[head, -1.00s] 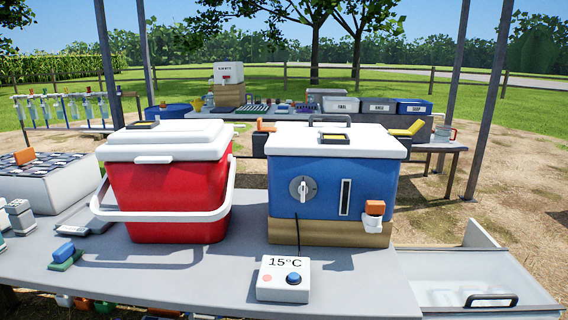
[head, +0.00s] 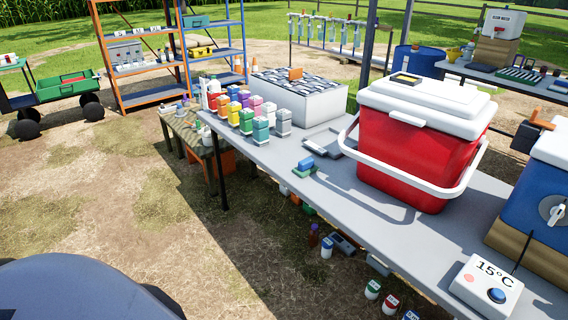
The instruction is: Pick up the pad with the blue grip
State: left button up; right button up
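The pad with the blue grip (head: 305,166) lies on the grey table, left of the red cooler. It has a green base and a blue block on top. It sits near the table's front edge, with a flat grey device (head: 338,143) behind it. Neither of my grippers shows in the head view.
On the grey table (head: 340,205) stand a red cooler (head: 412,150), several coloured bottles (head: 247,118), a white box with a patterned top (head: 300,100) and a 15°C control box (head: 487,286). Open dirt ground (head: 130,210) lies to the left.

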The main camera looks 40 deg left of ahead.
aim_at(306, 167)
jog(key=u, duration=1)
